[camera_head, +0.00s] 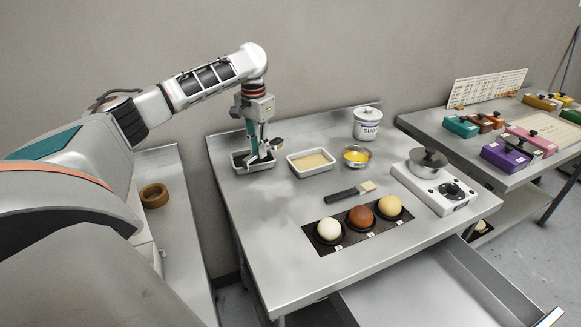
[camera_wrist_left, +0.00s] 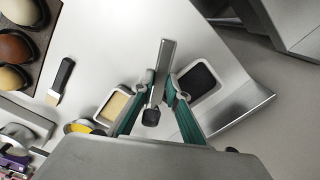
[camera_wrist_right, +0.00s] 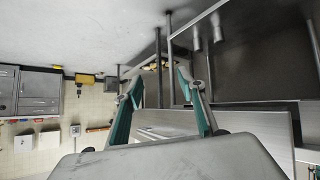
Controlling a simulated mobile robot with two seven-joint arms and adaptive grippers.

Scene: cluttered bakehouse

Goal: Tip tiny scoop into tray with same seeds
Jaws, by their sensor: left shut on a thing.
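My left gripper (camera_head: 262,152) is shut on a small grey scoop, which shows in the left wrist view (camera_wrist_left: 167,52) as a long bar with a dark rounded end. I cannot tell what it holds. A white-rimmed tray with dark contents (camera_head: 236,157) stands under and beside this gripper, partly hidden by it; it also shows in the left wrist view (camera_wrist_left: 215,83). A white tray with pale beige contents (camera_head: 311,172) stands just to its right, apart from the gripper. My right gripper (camera_wrist_right: 160,78) is open and empty, away from the trays.
A metal bowl of yellow stuff (camera_head: 357,163), a white canister (camera_head: 367,124) and a brush (camera_head: 345,194) are right of the trays. The table's left front is clear.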

